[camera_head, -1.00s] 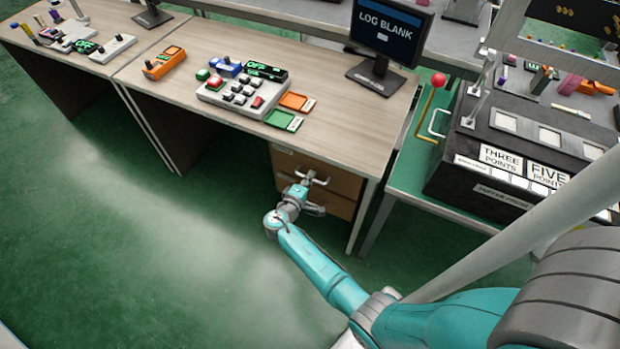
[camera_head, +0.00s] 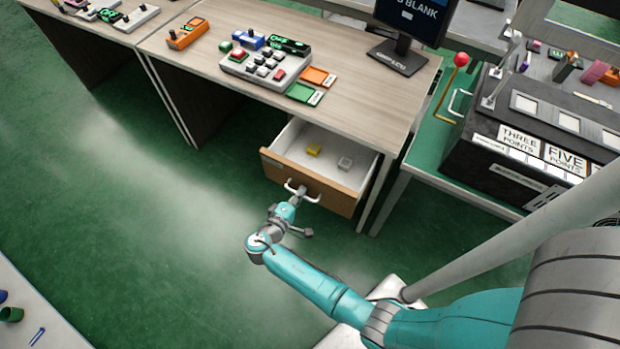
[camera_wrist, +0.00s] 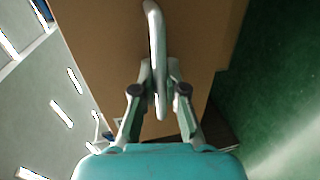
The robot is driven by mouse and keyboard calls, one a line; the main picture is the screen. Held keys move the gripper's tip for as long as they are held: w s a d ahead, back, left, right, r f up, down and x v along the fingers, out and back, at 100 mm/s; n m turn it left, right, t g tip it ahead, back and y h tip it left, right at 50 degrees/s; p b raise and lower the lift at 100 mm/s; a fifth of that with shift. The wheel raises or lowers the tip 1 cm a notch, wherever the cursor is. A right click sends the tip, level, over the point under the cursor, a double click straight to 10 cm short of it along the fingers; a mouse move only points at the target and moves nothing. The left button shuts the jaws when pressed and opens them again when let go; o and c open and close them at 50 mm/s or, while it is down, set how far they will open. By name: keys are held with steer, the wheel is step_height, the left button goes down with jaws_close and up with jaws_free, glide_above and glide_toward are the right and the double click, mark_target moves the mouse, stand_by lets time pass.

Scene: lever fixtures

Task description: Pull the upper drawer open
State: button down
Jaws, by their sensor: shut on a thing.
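The upper drawer (camera_head: 333,190) stands pulled out from under the desk top in the head view. Its white inside shows, with a small yellow block (camera_head: 313,150) and a small pale grey block (camera_head: 345,163) in it. My gripper (camera_head: 299,192) is at the drawer's front, shut on the light-coloured bar handle. In the wrist view my gripper (camera_wrist: 160,85) has its fingers on both sides of the handle (camera_wrist: 156,40), in front of the brown drawer front (camera_wrist: 105,45). The lower drawer is mostly hidden behind the upper drawer and my arm.
The desk (camera_head: 365,115) carries a button panel (camera_head: 265,65), orange and green trays and a monitor (camera_head: 405,35). A green table with a black box (camera_head: 540,150) stands to the right. The green floor (camera_head: 150,230) left of my arm is clear.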

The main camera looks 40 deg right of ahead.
steer(key=shift+f+v, duration=0.25)
steer(key=shift+v, duration=1)
steer(key=shift+f+v, duration=0.25)
steer(key=shift+v, duration=1)
steer(key=shift+a+f, duration=0.1)
steer(key=c, duration=1.2)
jaws_free()
steer(key=v, duration=1.2)
